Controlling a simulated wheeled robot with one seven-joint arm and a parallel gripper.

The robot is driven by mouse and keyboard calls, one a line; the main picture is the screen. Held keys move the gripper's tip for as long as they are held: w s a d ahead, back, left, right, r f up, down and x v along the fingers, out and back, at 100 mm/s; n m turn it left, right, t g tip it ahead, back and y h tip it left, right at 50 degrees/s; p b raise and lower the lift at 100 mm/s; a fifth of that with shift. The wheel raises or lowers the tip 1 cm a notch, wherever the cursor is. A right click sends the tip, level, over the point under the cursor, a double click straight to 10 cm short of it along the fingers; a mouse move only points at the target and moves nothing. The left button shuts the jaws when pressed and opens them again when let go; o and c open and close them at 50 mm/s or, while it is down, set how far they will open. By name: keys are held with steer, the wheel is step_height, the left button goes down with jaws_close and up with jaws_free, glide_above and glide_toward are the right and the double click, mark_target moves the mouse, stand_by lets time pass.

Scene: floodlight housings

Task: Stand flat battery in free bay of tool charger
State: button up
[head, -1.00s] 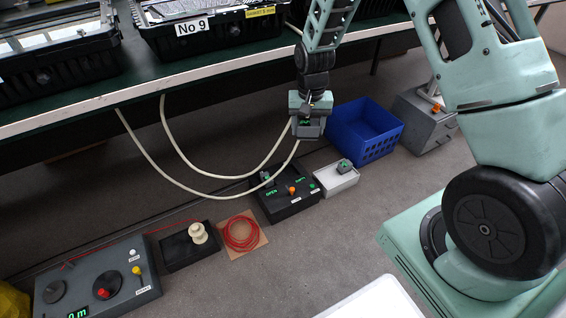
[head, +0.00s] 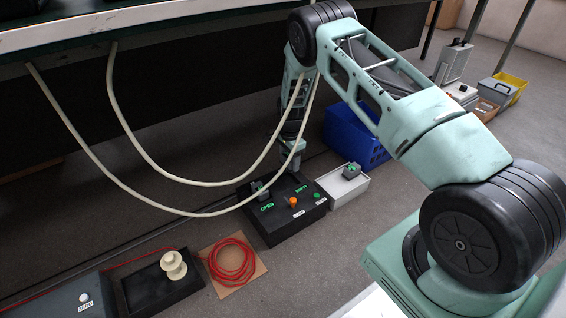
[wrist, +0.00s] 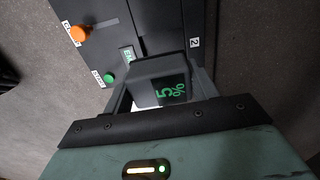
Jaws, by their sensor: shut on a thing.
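The black tool charger (head: 285,230) stands on the floor, with green lit OPEN and EMPTY displays on top. My gripper (head: 290,168) points down at the charger's rear right. In the wrist view my gripper (wrist: 163,92) is shut on a dark grey battery (wrist: 148,92) whose green display reads 5%. The charger's dark top (wrist: 150,22) with a "2" label lies just beyond it. The battery's lower end is hidden, so I cannot tell whether it touches the bay.
A white tray (head: 342,194) with another grey battery (head: 351,171) is right of the charger. A blue crate (head: 345,130) stands behind. A red coil (head: 232,262) and spool (head: 173,265) lie left.

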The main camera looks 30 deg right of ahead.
steer(key=shift+w+d+f, duration=0.1)
steer(key=shift+w+f, duration=0.25)
steer(key=shift+w, duration=0.05)
step_height(320, 180, down, 4)
steer(key=b, duration=0.4)
steer(key=shift+f, duration=0.25)
steer(key=shift+f+b, duration=0.3)
steer(key=shift+f, duration=0.4)
steer(key=shift+p, duration=0.6)
stand_by(0.9)
steer(key=shift+f+b, duration=0.5)
steer(key=shift+f, duration=0.3)
stand_by(0.3)
steer(key=o, duration=1.2)
steer(key=shift+o, duration=0.2)
steer(key=shift+s, duration=0.1)
